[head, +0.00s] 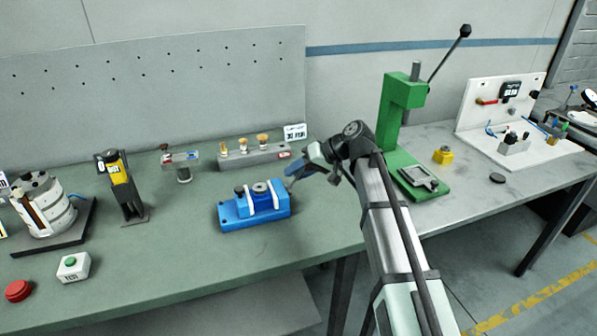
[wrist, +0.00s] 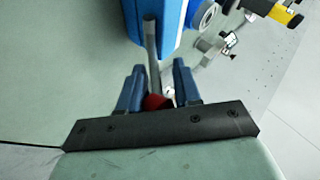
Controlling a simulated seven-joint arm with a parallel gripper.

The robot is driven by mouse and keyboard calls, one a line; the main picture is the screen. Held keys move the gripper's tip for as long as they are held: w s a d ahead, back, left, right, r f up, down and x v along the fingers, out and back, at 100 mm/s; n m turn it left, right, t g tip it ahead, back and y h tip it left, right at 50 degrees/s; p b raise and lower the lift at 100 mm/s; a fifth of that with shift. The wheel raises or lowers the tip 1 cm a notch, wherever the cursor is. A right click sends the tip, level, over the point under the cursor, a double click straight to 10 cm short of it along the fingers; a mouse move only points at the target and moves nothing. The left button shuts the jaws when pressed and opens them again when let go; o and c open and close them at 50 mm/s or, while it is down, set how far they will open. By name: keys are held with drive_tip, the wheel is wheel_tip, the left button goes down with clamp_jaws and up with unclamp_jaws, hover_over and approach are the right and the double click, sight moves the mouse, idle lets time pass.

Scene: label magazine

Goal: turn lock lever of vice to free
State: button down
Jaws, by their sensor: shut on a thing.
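The blue vice (head: 238,218) stands on the green bench, and part of its blue body shows at the top of the wrist view (wrist: 172,22). Its lock lever is a grey rod (wrist: 151,40) with a red knob (wrist: 154,102) at its end, seen in the wrist view. My gripper (head: 293,178) is at the right side of the vice in the head view. In the wrist view, its two blue fingers (wrist: 157,78) are shut on the lever, one on each side near the knob. The knob is partly hidden behind the gripper's black plate.
A grey block with several stamps (head: 254,154) stands behind the vice. A green press (head: 392,115) stands to the right, close to my arm. A yellow-topped black device (head: 122,185) and a button box (head: 73,267) are on the left. The bench in front of the vice is clear.

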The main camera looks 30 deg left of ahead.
drive_tip(key=c, duration=0.9)
unclamp_jaws()
drive_tip(key=v, duration=1.3)
drive_tip(key=shift+d+r, duration=0.25)
drive_tip(key=shift+d, duration=0.05)
